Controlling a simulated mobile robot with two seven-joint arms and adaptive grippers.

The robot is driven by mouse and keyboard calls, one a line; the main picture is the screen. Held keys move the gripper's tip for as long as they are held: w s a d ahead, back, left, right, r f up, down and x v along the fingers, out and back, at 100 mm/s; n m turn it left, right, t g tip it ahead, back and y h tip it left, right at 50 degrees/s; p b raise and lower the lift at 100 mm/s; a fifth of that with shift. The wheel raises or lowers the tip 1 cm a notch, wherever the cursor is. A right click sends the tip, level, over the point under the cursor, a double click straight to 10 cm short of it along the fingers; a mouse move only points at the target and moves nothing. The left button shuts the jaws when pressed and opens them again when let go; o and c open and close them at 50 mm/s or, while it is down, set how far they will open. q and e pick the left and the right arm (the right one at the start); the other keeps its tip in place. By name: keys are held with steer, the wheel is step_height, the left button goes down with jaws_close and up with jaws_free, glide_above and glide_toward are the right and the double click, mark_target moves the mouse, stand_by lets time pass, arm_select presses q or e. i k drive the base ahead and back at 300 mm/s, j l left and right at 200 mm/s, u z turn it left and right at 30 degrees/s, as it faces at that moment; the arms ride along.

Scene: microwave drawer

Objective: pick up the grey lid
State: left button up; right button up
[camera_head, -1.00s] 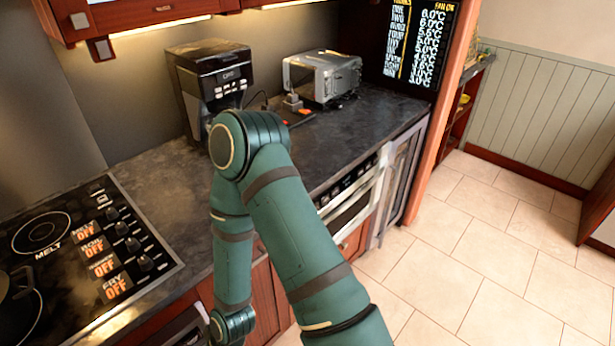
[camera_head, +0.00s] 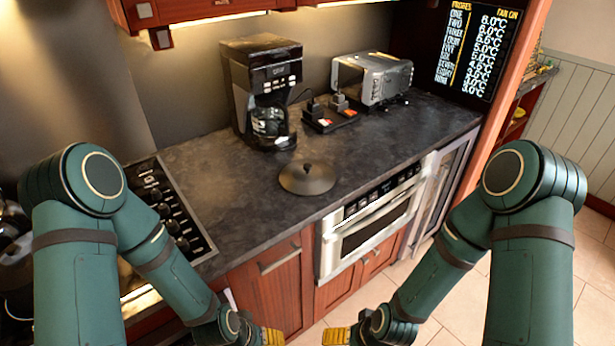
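The grey lid (camera_head: 308,180) lies flat on the dark countertop, in front of the coffee maker, with its small knob facing up. My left gripper (camera_head: 272,337) shows only as a yellow-tipped part at the bottom edge, below and in front of the counter. My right gripper (camera_head: 337,337) shows in the same way just to its right. Both are well apart from the lid, and the frame's edge cuts them off, so their finger opening cannot be told.
A black coffee maker (camera_head: 262,88) stands behind the lid. A black holder (camera_head: 328,116) and a silver toaster oven (camera_head: 372,77) stand to the right. The stove (camera_head: 165,205) is at the left. A microwave drawer (camera_head: 368,222) is below the counter. The counter right of the lid is clear.

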mark_target(305, 178)
steer(key=u, duration=2.6)
steer(key=z, duration=0.6)
steer(key=k+l+z, duration=0.1)
steer(key=l+z, duration=0.65)
steer(key=z, duration=0.25)
steer(key=l+z, duration=0.15)
steer(key=l, duration=0.35)
steer(key=i+l+z, duration=0.15)
steer(key=l, duration=0.3)
